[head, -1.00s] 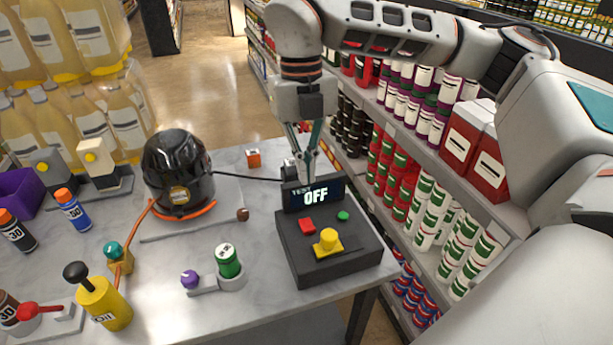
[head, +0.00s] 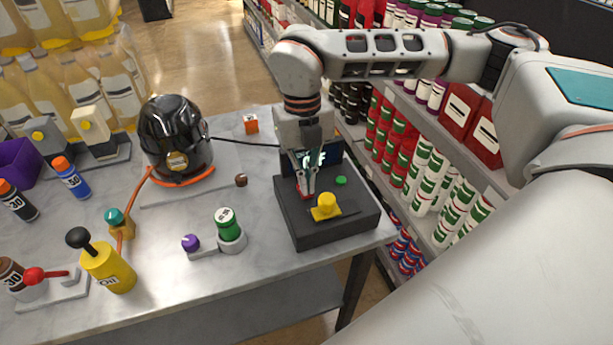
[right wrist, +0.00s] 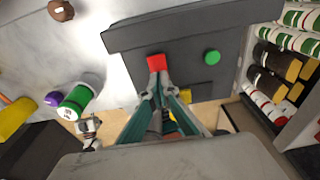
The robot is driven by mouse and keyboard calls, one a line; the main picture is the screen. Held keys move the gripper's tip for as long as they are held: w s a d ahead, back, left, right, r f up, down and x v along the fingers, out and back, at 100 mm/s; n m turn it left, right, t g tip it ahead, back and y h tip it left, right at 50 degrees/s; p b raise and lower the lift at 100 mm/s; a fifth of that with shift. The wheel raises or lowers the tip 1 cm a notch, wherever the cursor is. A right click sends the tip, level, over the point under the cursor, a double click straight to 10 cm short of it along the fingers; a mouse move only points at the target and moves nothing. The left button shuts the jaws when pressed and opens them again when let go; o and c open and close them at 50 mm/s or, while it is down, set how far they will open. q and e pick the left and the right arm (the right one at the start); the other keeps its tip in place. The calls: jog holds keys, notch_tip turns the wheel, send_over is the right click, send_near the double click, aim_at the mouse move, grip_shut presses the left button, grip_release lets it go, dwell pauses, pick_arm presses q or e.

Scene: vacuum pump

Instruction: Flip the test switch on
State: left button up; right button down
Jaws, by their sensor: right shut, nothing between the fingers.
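The dark test box (head: 345,228) stands at the right end of the table. It carries a yellow switch (head: 325,208), a green button (head: 341,181) and a red button (right wrist: 156,62). Its upright display (head: 328,161) is mostly hidden behind my right gripper; the letters still showing look like the end of "OFF". My right gripper (head: 306,191) is shut and empty, pointing down over the box at the red button, left of the yellow switch. In the right wrist view its fingertips (right wrist: 160,80) are right by the red button. I cannot tell if they touch it. My left gripper is not in view.
A black pump (head: 177,140) stands left of the box, with a dark cable running toward the box. A green-capped cylinder (head: 229,226) and purple knob (head: 190,242) sit on the table between. Shelves of cans (head: 425,180) stand close on the right.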

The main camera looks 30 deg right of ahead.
jog(key=shift+s+f+b, duration=0.25)
jog(key=shift+f+b, duration=0.1)
jog(key=shift+f, duration=0.25)
jog(key=shift+r, duration=0.15)
jog(key=shift+w, duration=0.1)
jog(key=shift+w+r, duration=0.1)
jog(key=shift+w, duration=0.05)
jog(key=shift+w+d+p, duration=0.15)
jog(key=shift+w+p, duration=0.15)
jog(key=shift+w, duration=0.3)
jog(key=shift+r, duration=0.1)
jog(key=shift+r, duration=0.1)
